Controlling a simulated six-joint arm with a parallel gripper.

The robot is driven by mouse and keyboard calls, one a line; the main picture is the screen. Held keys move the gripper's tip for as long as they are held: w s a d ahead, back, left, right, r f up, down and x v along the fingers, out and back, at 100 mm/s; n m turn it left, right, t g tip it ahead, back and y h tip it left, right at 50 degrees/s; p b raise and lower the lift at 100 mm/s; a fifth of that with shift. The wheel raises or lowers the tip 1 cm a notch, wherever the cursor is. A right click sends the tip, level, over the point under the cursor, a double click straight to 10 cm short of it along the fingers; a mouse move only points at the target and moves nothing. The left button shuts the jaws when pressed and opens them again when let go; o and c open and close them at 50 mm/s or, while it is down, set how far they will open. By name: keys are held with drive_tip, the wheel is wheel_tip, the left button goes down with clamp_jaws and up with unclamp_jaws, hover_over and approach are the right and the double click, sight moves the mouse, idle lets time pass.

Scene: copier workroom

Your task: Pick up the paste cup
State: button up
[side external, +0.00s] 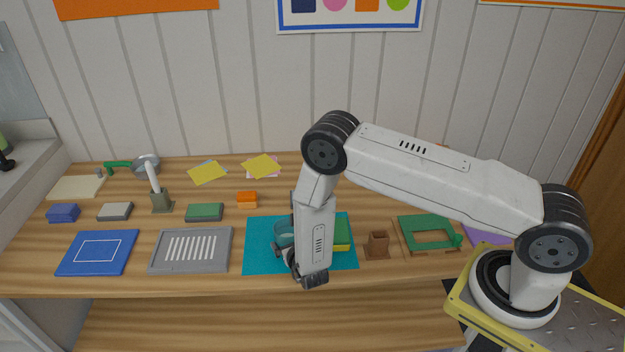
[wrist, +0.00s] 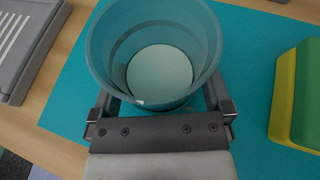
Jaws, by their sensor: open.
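The paste cup (wrist: 154,52) is a round teal cup, open at the top, with pale contents or a pale floor inside. In the side external view the cup (side external: 284,236) stands upright on a teal mat (side external: 262,263), partly hidden by my arm. My gripper (wrist: 160,108) is open, with its fingers low on both sides of the cup and its body close to the near wall. I cannot tell whether the fingers touch the cup. In the side external view my gripper (side external: 291,260) is low over the mat.
A green-and-yellow block (wrist: 297,97) lies right of the cup on the mat. A grey slotted tray (side external: 222,261) stands to the left. A brown holder (side external: 377,245) and a green frame (side external: 407,238) are to the right. An orange block (side external: 247,198) sits behind the mat.

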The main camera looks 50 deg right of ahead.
drive_tip(key=c, duration=1)
drive_tip(key=shift+r, duration=0.2)
drive_tip(key=shift+r, duration=0.85)
drive_tip(key=s+r, duration=0.3)
drive_tip(key=s, duration=0.1)
drive_tip(key=s+r, duration=0.4)
drive_tip(key=s, duration=0.1)
drive_tip(key=s+r, duration=0.4)
drive_tip(key=s, duration=0.1)
drive_tip(key=shift+d, duration=0.1)
